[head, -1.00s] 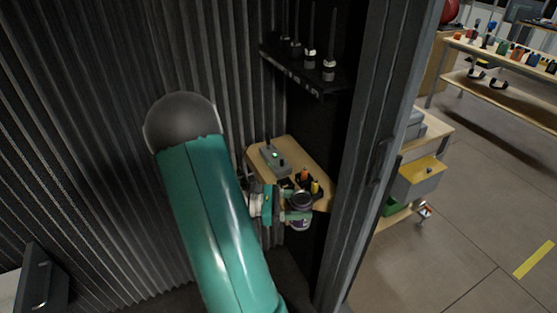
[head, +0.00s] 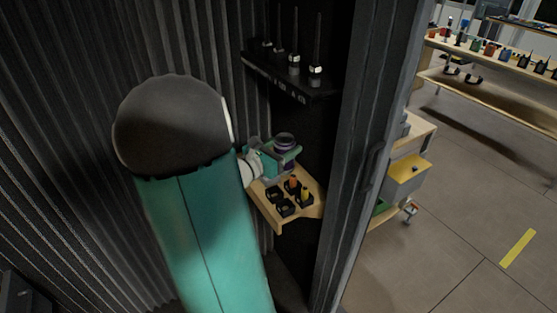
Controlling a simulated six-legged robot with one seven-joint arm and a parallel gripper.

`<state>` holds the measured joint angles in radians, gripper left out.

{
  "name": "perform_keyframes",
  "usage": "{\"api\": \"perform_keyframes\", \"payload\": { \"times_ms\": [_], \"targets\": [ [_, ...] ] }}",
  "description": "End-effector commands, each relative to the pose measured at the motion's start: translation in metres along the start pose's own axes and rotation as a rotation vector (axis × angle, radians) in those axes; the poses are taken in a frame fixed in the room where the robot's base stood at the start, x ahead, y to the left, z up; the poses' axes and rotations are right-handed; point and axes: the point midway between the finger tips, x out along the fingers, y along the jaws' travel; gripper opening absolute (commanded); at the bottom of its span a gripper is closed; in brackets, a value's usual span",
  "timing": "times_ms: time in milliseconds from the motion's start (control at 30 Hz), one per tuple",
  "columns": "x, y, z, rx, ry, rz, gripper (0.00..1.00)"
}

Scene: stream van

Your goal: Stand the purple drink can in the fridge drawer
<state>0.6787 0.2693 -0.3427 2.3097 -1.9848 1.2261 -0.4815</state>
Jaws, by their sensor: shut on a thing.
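The purple drink can (head: 284,143) is dark with a grey top and shows above the small wooden shelf. My gripper (head: 284,154) is shut on it, and the green fingers partly cover its sides. The can looks roughly upright and held above the shelf's back part; its exact height cannot be told. My large teal arm link fills the lower left middle. I cannot make out a fridge drawer for certain; a dark box-like thing (head: 16,292) is cut off at the lower left corner.
The wooden shelf (head: 262,207) holds several small black trays (head: 285,207), with orange and yellow items in two. A black rack (head: 292,84) with several antennas hangs above. A ribbed wall is on the left, and a door post (head: 366,150) on the right. Open floor lies beyond it.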

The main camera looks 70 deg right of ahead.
Motion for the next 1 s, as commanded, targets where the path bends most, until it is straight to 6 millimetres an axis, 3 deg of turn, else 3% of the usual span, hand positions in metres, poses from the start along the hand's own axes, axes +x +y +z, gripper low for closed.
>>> {"api": "perform_keyframes", "payload": {
  "times_ms": [300, 500, 833, 1000],
  "targets": [
    [0.063, 0.029, -0.032, -0.002, -0.001, -0.005, 0.22],
    [0.087, 0.044, -0.065, -0.003, 0.0, -0.004, 0.22],
    [0.107, 0.058, -0.092, 0.001, -0.001, -0.003, 0.22],
    [0.107, 0.057, -0.117, -0.001, 0.001, -0.003, 0.22]
  ]
}}
